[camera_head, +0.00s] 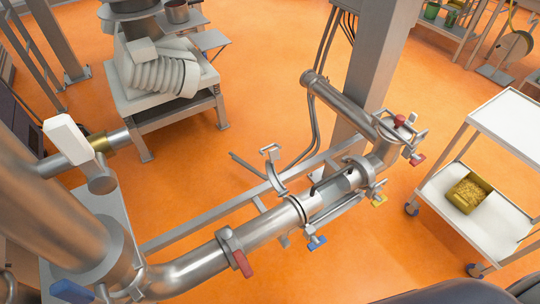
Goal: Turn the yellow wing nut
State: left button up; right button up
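The yellow wing nut (379,200) is small and sits low on the clamp at the right part of the steel pipe (262,228), just below the pipe joint. Its exact turn angle is too small to tell. Neither of my grippers shows in the head view, so nothing is seen touching the wing nut.
Red wing nuts (417,159) and a blue one (317,242) sit on nearby clamps. An opened clamp (271,165) stands above the pipe. A thick column (375,75) rises behind. A white cart (475,215) with a yellow bin (468,193) stands right. Orange floor lies between.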

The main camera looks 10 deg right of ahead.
aim_at(377, 200)
jog(key=k+j+z, duration=0.15)
jog(key=z, duration=1.2)
